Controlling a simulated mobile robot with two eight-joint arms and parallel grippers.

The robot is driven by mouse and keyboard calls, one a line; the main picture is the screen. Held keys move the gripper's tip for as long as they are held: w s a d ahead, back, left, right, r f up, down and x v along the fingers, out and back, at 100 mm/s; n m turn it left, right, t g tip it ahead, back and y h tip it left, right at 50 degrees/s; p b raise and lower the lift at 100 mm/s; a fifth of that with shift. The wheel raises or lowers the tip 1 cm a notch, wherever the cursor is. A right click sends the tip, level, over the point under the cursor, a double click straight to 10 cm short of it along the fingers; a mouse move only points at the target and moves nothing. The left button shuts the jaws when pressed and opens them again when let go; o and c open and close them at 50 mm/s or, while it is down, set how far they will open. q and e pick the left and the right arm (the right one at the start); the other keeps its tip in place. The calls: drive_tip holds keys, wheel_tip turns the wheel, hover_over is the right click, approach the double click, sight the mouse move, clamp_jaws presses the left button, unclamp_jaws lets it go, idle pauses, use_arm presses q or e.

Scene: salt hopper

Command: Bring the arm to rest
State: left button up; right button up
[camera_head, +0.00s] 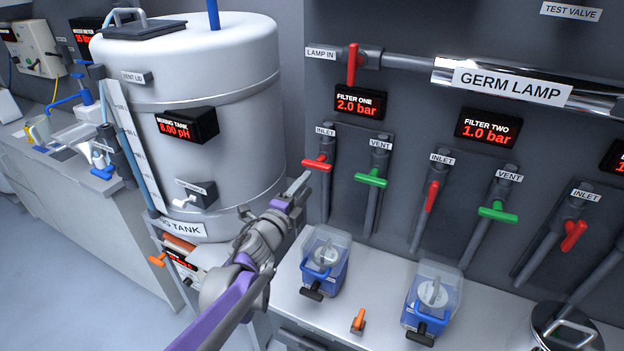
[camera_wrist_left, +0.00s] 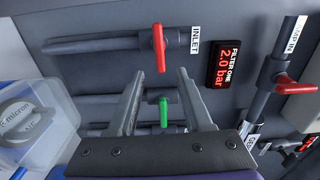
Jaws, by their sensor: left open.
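My left arm reaches up from the bottom of the head view. Its left gripper (camera_head: 303,185) is just below and left of the red inlet handle (camera_head: 317,164) of filter one. In the left wrist view the gripper (camera_wrist_left: 158,78) is open and nothing is between its fingers. The red inlet handle (camera_wrist_left: 159,47) lies beyond the fingertips, apart from them in that view. The green vent handle (camera_wrist_left: 163,112) shows between the fingers, farther back. My right gripper is not in view.
The large mixing tank (camera_head: 185,100) stands left of the arm. Two clear-lidded blue filter housings (camera_head: 325,262) (camera_head: 433,298) stand on the white bench below. The filter one display (camera_head: 360,103) reads 2.0 bar. More pipes and valves line the wall at right.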

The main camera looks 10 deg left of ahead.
use_arm(q)
drive_tip(key=shift+s+a, duration=0.15)
drive_tip(key=shift+s, duration=0.3)
drive_tip(key=s+a+f+n+g+y+p, duration=0.1)
drive_tip(key=s+a+f+n+g+y, duration=0.1)
drive_tip(key=s+a+n+y, duration=0.35)
drive_tip(key=s+a+f+n+g+y+p, duration=0.1)
drive_tip(key=s+a+f+n+g+y, duration=0.15)
drive_tip(key=s+n, duration=0.55)
drive_tip(key=s+d+f+n+g+h, duration=0.1)
drive_tip(key=s+f+n+g, duration=0.1)
drive_tip(key=s, duration=0.4)
drive_tip(key=s+d+f+n+g+h, duration=0.1)
drive_tip(key=s+f+n+g, duration=0.2)
drive_tip(key=s, duration=0.4)
drive_tip(key=s+d+f+n+g+h+p, duration=0.1)
drive_tip(key=s+f+n+g, duration=0.1)
drive_tip(key=s+f, duration=0.3)
drive_tip(key=shift+s+d, duration=0.2)
drive_tip(key=shift+s, duration=0.85)
drive_tip(key=shift+f+g, duration=0.15)
drive_tip(key=shift+g, duration=0.1)
